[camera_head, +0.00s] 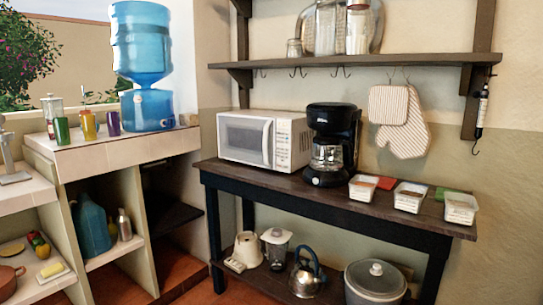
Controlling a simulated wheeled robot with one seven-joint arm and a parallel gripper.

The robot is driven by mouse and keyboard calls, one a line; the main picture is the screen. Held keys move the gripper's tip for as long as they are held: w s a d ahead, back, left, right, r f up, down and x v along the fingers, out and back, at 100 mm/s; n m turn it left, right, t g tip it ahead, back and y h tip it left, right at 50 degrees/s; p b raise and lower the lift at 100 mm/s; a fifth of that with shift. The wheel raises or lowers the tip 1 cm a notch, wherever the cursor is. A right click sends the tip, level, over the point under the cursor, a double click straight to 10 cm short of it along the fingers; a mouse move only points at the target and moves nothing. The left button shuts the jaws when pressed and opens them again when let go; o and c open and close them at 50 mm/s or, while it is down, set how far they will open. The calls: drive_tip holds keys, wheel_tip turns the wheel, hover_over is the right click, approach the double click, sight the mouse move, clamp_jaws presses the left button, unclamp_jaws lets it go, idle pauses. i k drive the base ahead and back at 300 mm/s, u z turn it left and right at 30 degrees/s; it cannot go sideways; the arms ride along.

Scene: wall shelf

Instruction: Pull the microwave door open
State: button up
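The white microwave (291,144) sits at the left end of the dark wooden table. Its door (243,140) faces front and looks shut. A control panel (283,145) is to the right of the handle. My gripper does not show in this view, so I cannot see where it is relative to the door.
A black coffee maker (331,140) stands close to the microwave's right. Several small containers (410,194) line the table's right part. A tiled counter (110,152) with a blue water dispenser (147,105) is at the left. A wall shelf (340,60) hangs above.

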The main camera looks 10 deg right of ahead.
sight(260, 145)
drive_tip(key=u, duration=1.4)
drive_tip(key=i, duration=1.6)
drive_tip(key=z, duration=0.65)
